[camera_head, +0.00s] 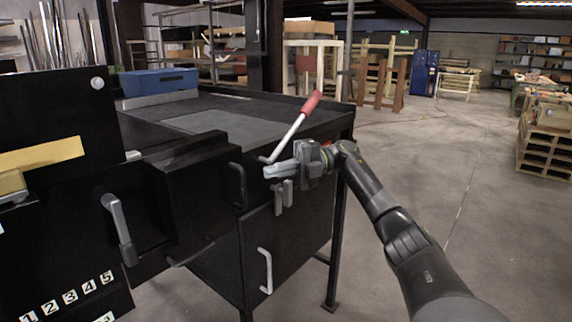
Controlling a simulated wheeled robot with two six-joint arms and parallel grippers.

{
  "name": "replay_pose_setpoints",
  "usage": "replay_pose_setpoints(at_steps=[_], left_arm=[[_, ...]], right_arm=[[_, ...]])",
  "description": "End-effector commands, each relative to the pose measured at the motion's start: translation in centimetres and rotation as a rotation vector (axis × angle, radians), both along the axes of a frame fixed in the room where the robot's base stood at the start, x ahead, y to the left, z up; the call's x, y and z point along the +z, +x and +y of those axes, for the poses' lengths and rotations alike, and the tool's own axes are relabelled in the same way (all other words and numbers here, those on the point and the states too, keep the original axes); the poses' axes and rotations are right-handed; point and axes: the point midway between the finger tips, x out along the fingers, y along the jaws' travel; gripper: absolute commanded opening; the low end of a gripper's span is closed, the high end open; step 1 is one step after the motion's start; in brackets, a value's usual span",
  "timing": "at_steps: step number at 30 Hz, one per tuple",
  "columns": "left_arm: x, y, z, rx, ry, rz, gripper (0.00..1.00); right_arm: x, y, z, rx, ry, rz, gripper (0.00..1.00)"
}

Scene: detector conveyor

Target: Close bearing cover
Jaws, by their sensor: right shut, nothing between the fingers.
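My right gripper (283,197) is shut and empty, with its short grey fingers together and pointing down. It is in front of the black machine's (222,145) right side, just below the bent lower end of a grey lever (293,132) with a red grip. I cannot tell whether the gripper touches the lever or the machine. A black box-like housing (190,190) with a dark handle stands left of the gripper. I cannot tell for certain which part is the bearing cover. My left gripper is out of view.
A grey handle (118,225) is on the black front at left, above number labels. A black cabinet door with a light handle (266,270) is below the gripper. A blue box (157,82) lies on the machine top. Open floor (480,215) lies to the right.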

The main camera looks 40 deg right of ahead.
Motion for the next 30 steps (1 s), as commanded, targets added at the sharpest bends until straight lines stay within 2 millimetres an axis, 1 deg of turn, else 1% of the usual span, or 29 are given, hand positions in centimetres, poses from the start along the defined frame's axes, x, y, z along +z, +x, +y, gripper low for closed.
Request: replay_pose_setpoints(at_steps=[1, 3, 15, 21, 30], left_arm=[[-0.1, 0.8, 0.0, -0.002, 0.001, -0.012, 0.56], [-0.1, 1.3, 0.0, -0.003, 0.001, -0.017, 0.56], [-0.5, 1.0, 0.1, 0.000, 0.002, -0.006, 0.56], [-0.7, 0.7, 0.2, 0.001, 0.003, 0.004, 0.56], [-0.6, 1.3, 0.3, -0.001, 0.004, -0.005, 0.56]], right_arm=[[0.0, 0.3, -0.5, -0.001, 0.003, -0.001, 0.00], [0.0, 0.6, -1.0, 0.000, 0.002, -0.001, 0.00], [0.0, 2.3, -3.7, -0.003, 0.001, -0.002, 0.00], [0.0, 2.8, -4.5, -0.003, 0.001, -0.002, 0.00], [0.0, 3.0, -5.0, 0.003, 0.000, 0.000, 0.00]])
